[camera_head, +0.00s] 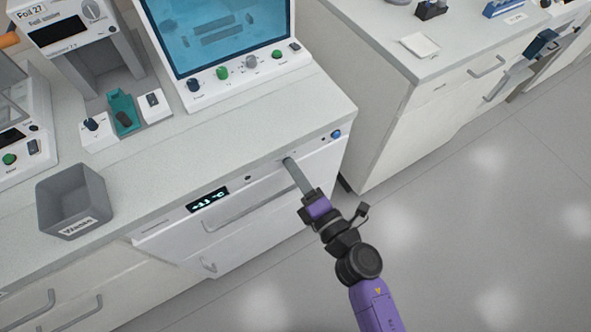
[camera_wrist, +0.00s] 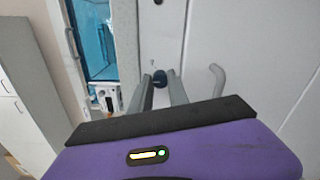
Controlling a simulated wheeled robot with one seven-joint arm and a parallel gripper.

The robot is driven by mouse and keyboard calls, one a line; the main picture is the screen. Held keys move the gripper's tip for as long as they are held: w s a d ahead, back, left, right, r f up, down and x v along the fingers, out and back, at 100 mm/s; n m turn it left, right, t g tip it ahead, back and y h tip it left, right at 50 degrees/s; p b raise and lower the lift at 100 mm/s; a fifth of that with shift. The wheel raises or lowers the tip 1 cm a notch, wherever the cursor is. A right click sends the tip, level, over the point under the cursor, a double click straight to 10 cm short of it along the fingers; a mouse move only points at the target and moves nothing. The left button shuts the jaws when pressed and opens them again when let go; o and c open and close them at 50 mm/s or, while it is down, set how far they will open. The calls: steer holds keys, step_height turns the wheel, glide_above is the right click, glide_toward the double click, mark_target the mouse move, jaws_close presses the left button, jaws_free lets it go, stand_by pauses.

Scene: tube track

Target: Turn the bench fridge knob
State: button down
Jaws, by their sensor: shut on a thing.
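The bench fridge (camera_head: 262,222) is a white unit under the bench, with a front panel along its top. A small lit display (camera_head: 207,200) is on that panel. In the wrist view a small dark, bluish knob (camera_wrist: 160,78) on the white front sits between the two grey fingertips. My gripper (camera_head: 289,161) reaches the panel below the bench edge and is shut on the knob; it also shows in the wrist view (camera_wrist: 160,87). The fingers hide the knob in the head view. The knob's pointer or marking cannot be made out.
A long fridge handle (camera_head: 250,205) runs below the panel. A blue round part (camera_head: 336,134) is at the panel's right end. A grey waste bin (camera_head: 75,203) and a large-screened device (camera_head: 220,45) stand on the bench. Open floor (camera_head: 450,240) lies to the right.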

steer(key=shift+f, duration=0.1)
stand_by(0.3)
steer(key=c, duration=1.3)
jaws_free()
steer(key=shift+o, duration=0.2)
steer(key=v, duration=0.8)
steer(key=shift+b, duration=0.4)
steer(key=shift+w, duration=0.1)
